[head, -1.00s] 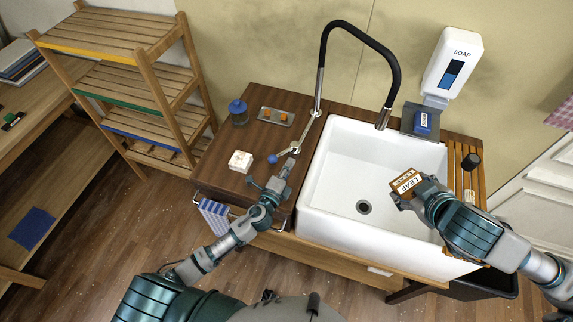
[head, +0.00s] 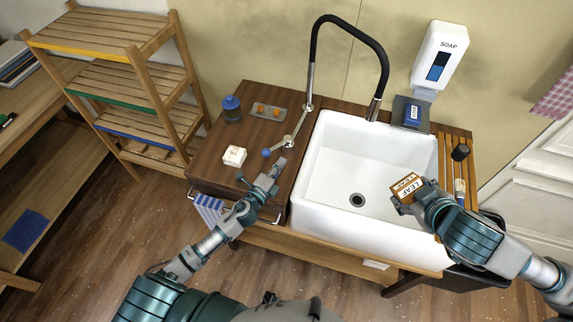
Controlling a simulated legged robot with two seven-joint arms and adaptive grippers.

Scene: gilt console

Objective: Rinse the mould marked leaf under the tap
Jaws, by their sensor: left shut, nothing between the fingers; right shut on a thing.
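The mould (head: 407,185), a brown block with a white LEAF label, is in my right gripper (head: 420,197), which is shut on it above the right side of the white sink (head: 340,150). The tap (head: 318,50) has a black arched neck. Its spout end (head: 374,108) is over the back of the basin, away from the mould, and no water shows. A pale lever with a blue knob (head: 267,153) is at the tap's left. My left gripper (head: 277,166) is shut and empty over the wooden counter, close to the knob; I cannot tell if they touch.
A soap dispenser (head: 439,60) hangs behind the sink. A slatted rack (head: 447,160) with brushes lies right of it.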

